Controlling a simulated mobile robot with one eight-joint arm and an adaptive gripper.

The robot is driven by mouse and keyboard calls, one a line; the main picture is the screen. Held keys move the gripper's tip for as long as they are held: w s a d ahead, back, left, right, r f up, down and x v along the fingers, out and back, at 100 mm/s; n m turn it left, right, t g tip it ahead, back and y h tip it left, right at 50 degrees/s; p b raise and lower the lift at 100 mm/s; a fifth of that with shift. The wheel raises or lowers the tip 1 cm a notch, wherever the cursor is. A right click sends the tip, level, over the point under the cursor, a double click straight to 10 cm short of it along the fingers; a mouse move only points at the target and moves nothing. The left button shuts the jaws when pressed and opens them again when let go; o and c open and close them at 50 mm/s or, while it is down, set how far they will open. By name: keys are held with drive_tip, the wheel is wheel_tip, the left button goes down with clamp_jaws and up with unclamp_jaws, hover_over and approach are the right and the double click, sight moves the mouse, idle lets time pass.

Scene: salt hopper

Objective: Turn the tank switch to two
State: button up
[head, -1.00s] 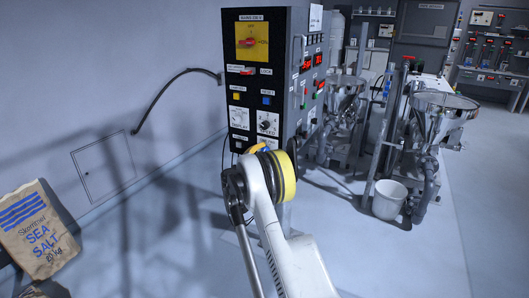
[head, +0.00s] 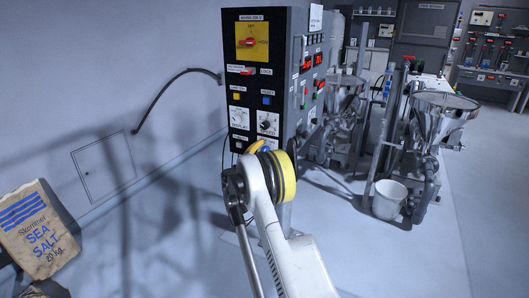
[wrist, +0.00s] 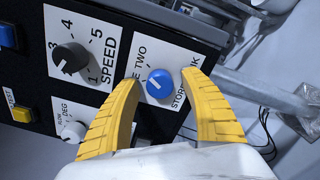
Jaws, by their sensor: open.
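The tank switch is a round blue knob (wrist: 160,84) on a white label in the wrist view. The word TWO shows above it and STORE with part of another word beside it. A pale mark is on the knob, but I cannot tell which position it points to. My gripper (wrist: 163,78) is open, with one yellow finger on each side of the knob. No clear contact shows, and the depth between fingers and knob is hard to judge. In the head view my arm hides the knob; only a bit of yellow finger (head: 256,147) shows at the panel's lower part.
A black SPEED knob (wrist: 70,58) and a light FLOW knob (wrist: 73,132) sit left of the switch. The dark cabinet (head: 302,90) has a yellow-backed red switch (head: 248,42).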

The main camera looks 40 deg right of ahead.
drive_tip(key=v, duration=1.2)
